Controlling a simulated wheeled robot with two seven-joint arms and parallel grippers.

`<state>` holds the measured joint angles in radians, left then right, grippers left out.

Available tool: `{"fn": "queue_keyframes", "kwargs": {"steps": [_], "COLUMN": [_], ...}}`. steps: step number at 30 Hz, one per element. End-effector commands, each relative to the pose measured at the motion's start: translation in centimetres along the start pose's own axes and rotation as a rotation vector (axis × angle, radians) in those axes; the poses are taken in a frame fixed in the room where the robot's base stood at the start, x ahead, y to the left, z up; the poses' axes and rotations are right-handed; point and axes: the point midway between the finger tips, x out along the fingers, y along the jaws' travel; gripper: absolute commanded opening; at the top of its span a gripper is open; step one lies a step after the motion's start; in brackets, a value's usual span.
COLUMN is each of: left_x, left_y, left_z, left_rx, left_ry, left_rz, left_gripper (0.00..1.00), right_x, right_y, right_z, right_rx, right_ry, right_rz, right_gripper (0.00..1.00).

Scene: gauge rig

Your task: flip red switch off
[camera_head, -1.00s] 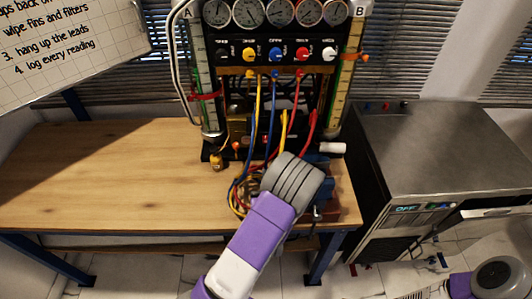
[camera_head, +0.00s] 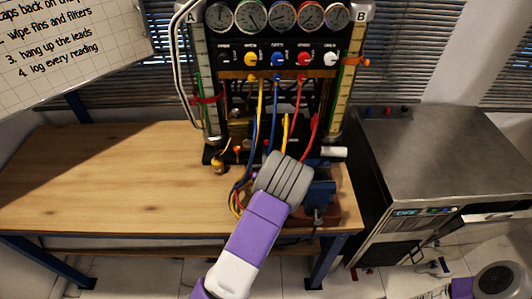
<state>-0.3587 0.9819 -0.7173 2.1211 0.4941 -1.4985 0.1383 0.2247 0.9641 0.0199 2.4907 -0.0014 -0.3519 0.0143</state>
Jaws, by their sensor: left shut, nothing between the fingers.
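The gauge rig (camera_head: 277,47) stands at the back of the wooden bench. Small red-tipped parts show low on its front, one (camera_head: 238,150) at the left and one (camera_head: 265,139) near the middle. I cannot tell which is the red switch, nor its position. My left arm reaches up from the bottom, with its grey ribbed wrist in front of the rig's base. My left gripper (camera_head: 271,160) is at the far end of this wrist, shut and empty, its fingers mostly hidden. Part of my right arm shows at bottom right; its gripper is out of view.
Yellow, blue and red leads (camera_head: 262,105) hang down the rig's front. A blue vise (camera_head: 321,193) stands right of my wrist. A steel machine (camera_head: 440,150) with red and blue knobs at its back stands right. The bench's left half (camera_head: 100,185) is clear.

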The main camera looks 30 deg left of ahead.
Motion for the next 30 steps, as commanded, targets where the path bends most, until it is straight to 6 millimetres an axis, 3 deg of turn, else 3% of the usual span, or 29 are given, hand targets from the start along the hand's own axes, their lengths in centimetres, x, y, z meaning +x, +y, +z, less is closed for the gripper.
{"fn": "queue_keyframes", "kwargs": {"steps": [1, 6, 21, 30], "left_x": [0.5, 1.6, 1.9, 2.5], "left_y": [0.0, 0.0, 0.0, -0.1], "left_z": [1.0, 2.0, 2.4, 4.0], "left_rx": [0.003, 0.002, 0.001, -0.001], "left_ry": [-0.003, -0.003, -0.003, -0.003], "left_rz": [0.001, 0.001, 0.001, -0.002], "left_gripper": [0.0, 0.0, 0.0, 0.0], "right_x": [0.3, 0.6, 0.7, 3.2], "right_y": [0.1, 0.2, 0.3, 1.2], "right_z": [0.0, 0.0, 0.0, -0.1], "right_rx": [0.0, 0.0, 0.0, 0.0], "right_ry": [0.0, 0.0, 0.0, 0.0], "right_rz": [0.0, 0.0, 0.0, 0.0], "right_gripper": [0.0, 0.0, 0.0, 0.0]}}
